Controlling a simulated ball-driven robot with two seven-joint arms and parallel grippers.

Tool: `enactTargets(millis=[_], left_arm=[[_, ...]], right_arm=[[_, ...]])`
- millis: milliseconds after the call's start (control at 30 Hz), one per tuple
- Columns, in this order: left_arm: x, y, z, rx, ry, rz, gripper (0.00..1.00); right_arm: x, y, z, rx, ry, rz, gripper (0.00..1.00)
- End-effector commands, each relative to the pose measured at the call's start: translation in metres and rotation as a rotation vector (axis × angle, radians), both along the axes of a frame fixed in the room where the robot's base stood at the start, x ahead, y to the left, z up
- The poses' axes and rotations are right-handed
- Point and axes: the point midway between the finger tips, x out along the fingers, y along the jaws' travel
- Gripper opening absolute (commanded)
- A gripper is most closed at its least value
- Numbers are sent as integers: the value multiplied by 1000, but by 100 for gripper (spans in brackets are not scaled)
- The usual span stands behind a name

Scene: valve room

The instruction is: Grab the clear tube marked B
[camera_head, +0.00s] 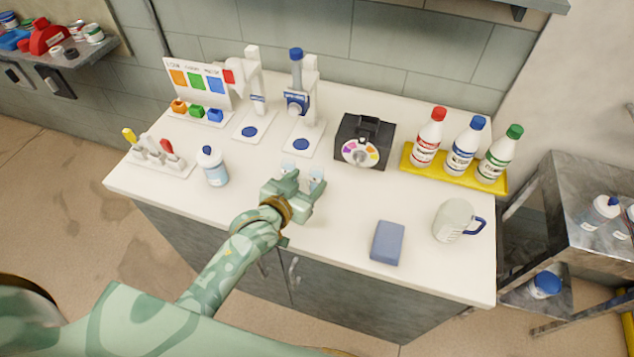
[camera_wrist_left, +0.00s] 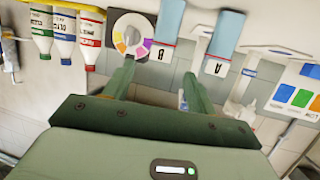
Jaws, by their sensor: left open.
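The tube marked B (camera_wrist_left: 167,25) is pale blue with a white label and a red band in the left wrist view. It shows small and partly hidden just beyond my left gripper in the head view (camera_head: 317,174). A like tube marked A (camera_wrist_left: 225,38) is beside it, also in the head view (camera_head: 288,166). My left gripper (camera_head: 302,186) is open over the counter, close in front of the tubes. In the wrist view its fingers (camera_wrist_left: 158,70) are spread, with B's label in line with the gap between them. I cannot see contact. My right gripper is out of view.
On the white counter (camera_head: 350,215), a white bottle (camera_head: 213,167) stands left of my gripper. A black device with a colour dial (camera_head: 362,142) is behind right. A blue block (camera_head: 387,242), a mug (camera_head: 454,221) and a yellow tray (camera_head: 412,164) of bottles are to the right.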

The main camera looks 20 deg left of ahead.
Motion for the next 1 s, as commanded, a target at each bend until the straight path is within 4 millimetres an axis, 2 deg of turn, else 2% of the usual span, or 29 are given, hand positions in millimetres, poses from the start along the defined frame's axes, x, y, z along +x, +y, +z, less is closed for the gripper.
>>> enactTargets(millis=[167, 433, 700, 733, 900, 1000], left_arm=[[13, -3, -6, 0, 0, 0, 57], [49, -11, -25, 0, 0, -1, 57], [54, -12, -25, 1, 1, -1, 57], [54, -12, -25, 1, 1, 0, 54], [54, -12, -25, 1, 1, 0, 7], [54, -12, -25, 1, 1, 0, 7]], right_arm=[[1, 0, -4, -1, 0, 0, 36], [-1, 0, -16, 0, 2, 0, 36], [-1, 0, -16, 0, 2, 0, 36], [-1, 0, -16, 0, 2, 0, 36], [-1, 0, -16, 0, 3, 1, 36], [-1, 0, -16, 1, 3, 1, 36]])
